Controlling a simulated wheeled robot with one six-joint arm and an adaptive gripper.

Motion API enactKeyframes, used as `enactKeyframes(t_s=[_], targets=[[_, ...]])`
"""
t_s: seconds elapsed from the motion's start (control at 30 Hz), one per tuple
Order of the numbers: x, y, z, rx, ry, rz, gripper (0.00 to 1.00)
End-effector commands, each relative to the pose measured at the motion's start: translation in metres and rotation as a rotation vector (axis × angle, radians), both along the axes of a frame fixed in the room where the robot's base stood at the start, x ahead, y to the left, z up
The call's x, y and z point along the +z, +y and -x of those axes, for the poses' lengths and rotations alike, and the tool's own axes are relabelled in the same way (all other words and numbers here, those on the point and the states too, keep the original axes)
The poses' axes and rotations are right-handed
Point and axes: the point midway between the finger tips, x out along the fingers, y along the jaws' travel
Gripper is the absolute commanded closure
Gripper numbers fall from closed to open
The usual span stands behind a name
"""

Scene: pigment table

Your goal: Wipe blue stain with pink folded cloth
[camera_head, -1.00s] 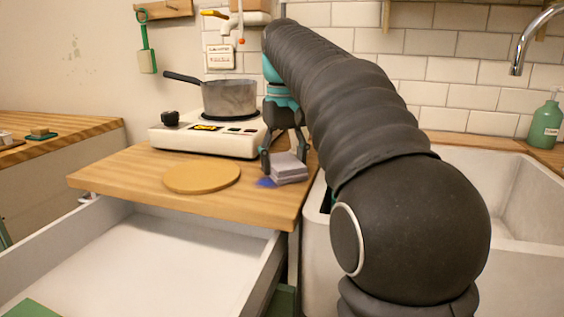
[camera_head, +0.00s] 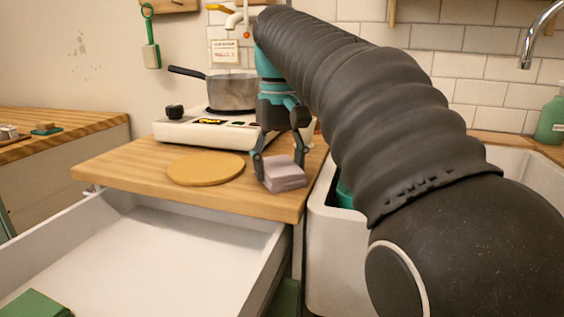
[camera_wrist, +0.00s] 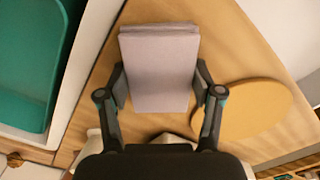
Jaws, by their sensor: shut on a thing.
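The folded cloth (camera_head: 284,176), a pinkish-grey stack of layers, is on the wooden counter near its front right edge. My gripper (camera_head: 279,172) reaches down over the counter and is shut on the cloth. The wrist view also shows the cloth (camera_wrist: 160,72), with a finger of my gripper (camera_wrist: 160,85) against each side. No blue stain shows in either view now. The wood under the cloth is hidden, so I cannot tell whether any blue is left there.
A round wooden board (camera_head: 205,169) lies just left of the cloth. Behind it is a white hot plate (camera_head: 195,130) with a steel pot (camera_head: 232,93). An open white drawer (camera_head: 150,255) is below the counter, and a white sink (camera_head: 324,230) is to the right.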

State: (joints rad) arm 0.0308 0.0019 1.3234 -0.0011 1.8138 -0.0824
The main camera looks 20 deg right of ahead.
Motion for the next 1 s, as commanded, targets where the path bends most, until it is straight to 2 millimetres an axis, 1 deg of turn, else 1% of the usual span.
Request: enactKeyframes(t_s=[0.03,0.23,0.57,1.0], targets=[[-0.003,0.003,0.004,0.003,0.007,-0.002,0.65],[-0.002,0.011,0.015,0.001,0.007,-0.002,0.65],[0.000,0.011,0.016,0.000,0.006,-0.001,0.65],[0.035,0.011,0.015,0.000,0.001,0.000,0.65]])
